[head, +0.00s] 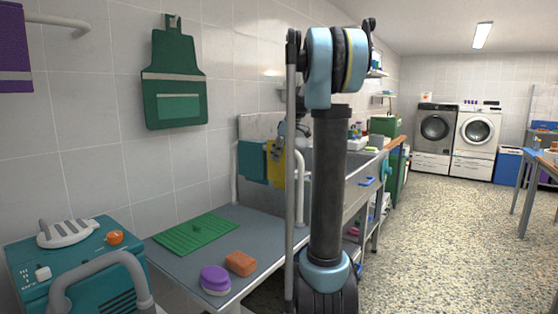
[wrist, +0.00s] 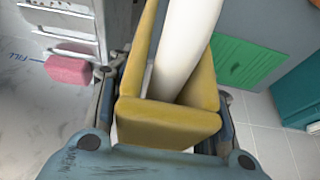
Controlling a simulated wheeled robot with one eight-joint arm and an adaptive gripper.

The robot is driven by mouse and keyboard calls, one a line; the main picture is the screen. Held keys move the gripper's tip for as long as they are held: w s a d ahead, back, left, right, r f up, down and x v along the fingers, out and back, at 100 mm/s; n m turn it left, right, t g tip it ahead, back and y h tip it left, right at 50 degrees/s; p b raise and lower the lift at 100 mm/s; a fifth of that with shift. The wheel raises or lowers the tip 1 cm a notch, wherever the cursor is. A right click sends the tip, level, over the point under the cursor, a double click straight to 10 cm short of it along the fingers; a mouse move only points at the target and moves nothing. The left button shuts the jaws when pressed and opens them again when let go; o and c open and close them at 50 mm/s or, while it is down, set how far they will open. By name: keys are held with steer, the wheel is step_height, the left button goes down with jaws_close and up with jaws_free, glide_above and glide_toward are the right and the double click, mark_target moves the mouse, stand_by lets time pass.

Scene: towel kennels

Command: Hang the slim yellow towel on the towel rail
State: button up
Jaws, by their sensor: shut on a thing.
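The slim yellow towel (head: 276,168) hangs down beside the sink in the head view, next to a teal towel (head: 252,162). In the wrist view the yellow towel (wrist: 168,122) is folded, with one layer on each side of the white towel rail (wrist: 183,45). The rail's white upright (head: 235,172) shows in the head view. My gripper (wrist: 168,110) is shut on the towel, with a finger at either side of it. In the head view my arm hides part of the rail, and my gripper shows only partly above the towel.
A counter (head: 240,222) below holds a green mat (head: 195,235), a purple sponge (head: 215,279) and an orange sponge (head: 240,263). A teal case (head: 75,262) stands at the left. A green apron (head: 176,75) hangs on the wall.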

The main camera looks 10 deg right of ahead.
steer(key=shift+f, duration=0.9)
steer(key=o, duration=1.1)
steer(key=v, duration=1.7)
steer(key=shift+d, duration=0.15)
steer(key=shift+s, duration=0.1)
